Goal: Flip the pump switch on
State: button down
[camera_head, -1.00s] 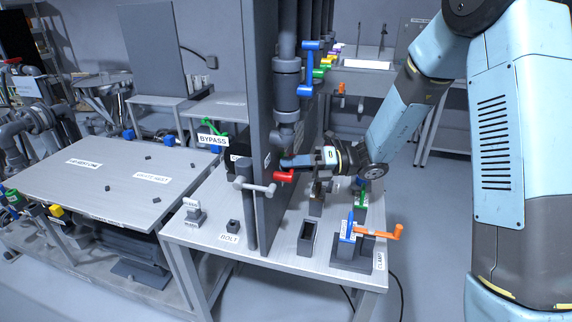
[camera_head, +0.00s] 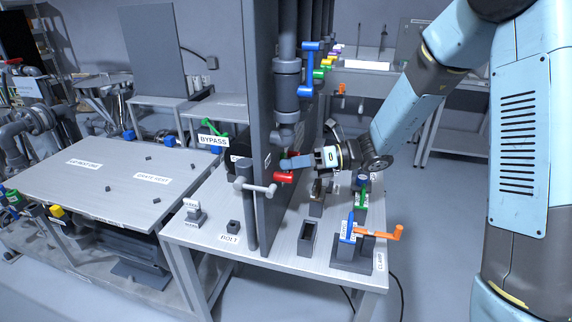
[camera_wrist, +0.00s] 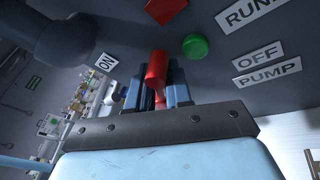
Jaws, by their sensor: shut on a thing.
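The pump switch has a red handle (camera_wrist: 157,68), which in the wrist view stands between the two blue fingers of my gripper (camera_wrist: 158,90). My gripper is shut on this handle. The ON label (camera_wrist: 105,63) is to the left of the handle, and the OFF label (camera_wrist: 258,55) and PUMP label (camera_wrist: 268,72) are to its right. In the head view, the red handle (camera_head: 284,177) sticks out from the grey upright panel (camera_head: 262,120), and my gripper (camera_head: 294,163) reaches it from the right. The switch's pivot is hidden by my fingers.
A green button (camera_wrist: 195,46) and a RUN label (camera_wrist: 248,10) are on the panel close to the handle. A grey T-handle (camera_head: 255,187) stands left of the panel. An orange lever (camera_head: 380,232) and a blue lever (camera_head: 347,225) stand on the table's right front.

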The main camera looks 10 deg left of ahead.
jog(key=n, duration=0.1)
jog(key=s+n+t, duration=0.1)
jog(key=n, duration=0.1)
jog(key=shift+r+h, duration=0.3)
jog(key=shift+r, duration=0.05)
jog(key=shift+s+n+t+h, duration=0.4)
jog(key=shift+s+n+t, duration=0.2)
jog(key=shift+n, duration=0.6)
jog(key=shift+s, duration=0.1)
jog(key=c, duration=1.2)
grip_release()
jog(key=shift+o, duration=0.2)
jog(key=v, duration=1.3)
jog(key=shift+d, duration=0.35)
jog(key=shift+s+r+n, duration=0.15)
jog(key=shift+n, duration=0.15)
